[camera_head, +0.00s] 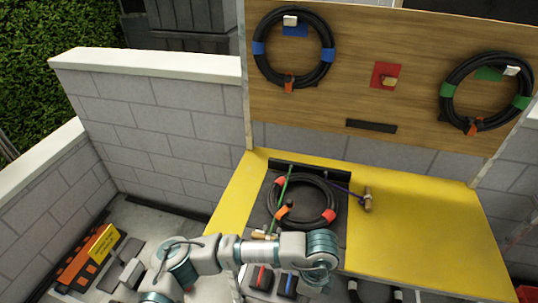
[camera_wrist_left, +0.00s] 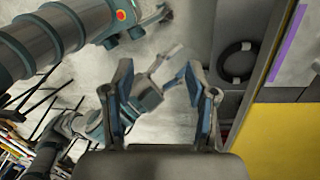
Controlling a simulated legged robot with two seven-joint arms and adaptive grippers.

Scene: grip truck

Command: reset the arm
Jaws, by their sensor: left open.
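My left arm (camera_head: 215,255) comes in from the lower left in the head view and bends across the front edge of the yellow table. Its gripper cannot be made out there. In the left wrist view my left gripper (camera_wrist_left: 161,82) is open, its two fingers apart with nothing held between them. Beyond the fingers are grey floor and arm-like parts. The yellow table edge is to the right of the fingers, apart from them. My right gripper cannot be made out in either view.
The yellow table (camera_head: 415,225) carries a black cable coil (camera_head: 329,190) with red bands and a wooden-handled tool (camera_head: 367,199). Behind it, a wooden board (camera_head: 340,50) holds two coils. An orange-black case (camera_head: 86,255) lies left on the floor. The table's right half is mostly clear.

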